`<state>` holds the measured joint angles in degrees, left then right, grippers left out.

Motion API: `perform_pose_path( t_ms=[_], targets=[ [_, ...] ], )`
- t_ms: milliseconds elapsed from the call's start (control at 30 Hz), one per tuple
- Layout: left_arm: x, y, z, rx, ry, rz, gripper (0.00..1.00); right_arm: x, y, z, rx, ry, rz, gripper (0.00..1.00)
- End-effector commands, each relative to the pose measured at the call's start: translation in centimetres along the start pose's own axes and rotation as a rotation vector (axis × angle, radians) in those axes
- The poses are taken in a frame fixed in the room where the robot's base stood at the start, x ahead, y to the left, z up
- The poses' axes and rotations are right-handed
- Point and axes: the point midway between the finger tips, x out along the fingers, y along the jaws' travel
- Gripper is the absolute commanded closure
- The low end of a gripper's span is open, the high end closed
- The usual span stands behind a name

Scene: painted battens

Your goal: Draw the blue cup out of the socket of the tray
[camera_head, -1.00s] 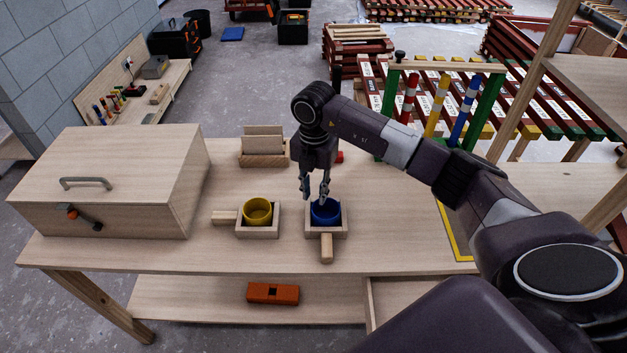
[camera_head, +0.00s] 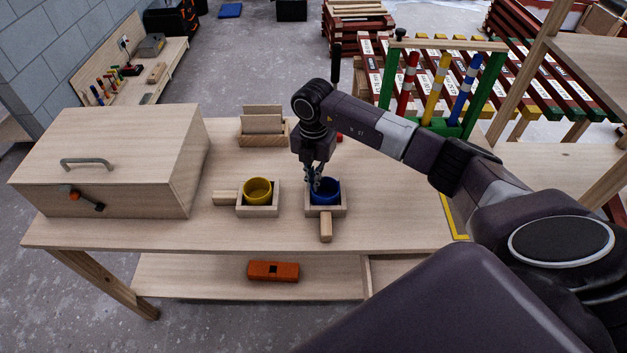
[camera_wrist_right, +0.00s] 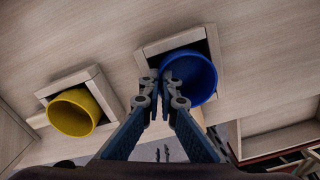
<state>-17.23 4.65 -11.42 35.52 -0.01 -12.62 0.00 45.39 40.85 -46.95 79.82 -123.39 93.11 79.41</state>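The blue cup (camera_head: 328,190) stands in the socket of a small wooden tray (camera_head: 326,212) whose handle points to the front of the bench. My right gripper (camera_head: 314,184) points down at the cup's left rim. In the right wrist view the fingers (camera_wrist_right: 161,82) are close together with the wall of the blue cup (camera_wrist_right: 196,80) between them, one finger inside the cup. How deep the cup sits in the socket is partly hidden. My left gripper is out of view.
A yellow cup (camera_head: 257,189) sits in a similar tray (camera_head: 258,211) to the left. A wooden box (camera_head: 105,165) with a handle stands at far left, a slotted wooden holder (camera_head: 263,128) behind. A green frame (camera_head: 487,95) with striped posts stands at back right.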

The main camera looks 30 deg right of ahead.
Motion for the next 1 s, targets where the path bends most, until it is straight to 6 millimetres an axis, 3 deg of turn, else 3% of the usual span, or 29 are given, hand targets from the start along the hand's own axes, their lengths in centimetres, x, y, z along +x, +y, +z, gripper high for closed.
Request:
perform_pose_path(
  t_ms=[433, 1000],
  targets=[
    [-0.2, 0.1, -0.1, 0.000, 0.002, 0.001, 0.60, -0.2, 0.0, 0.0, 0.000, -0.001, 0.001, 1.00],
    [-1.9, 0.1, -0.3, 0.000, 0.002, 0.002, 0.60, -2.5, 0.0, 0.0, 0.000, -0.001, 0.000, 1.00]
  ],
)
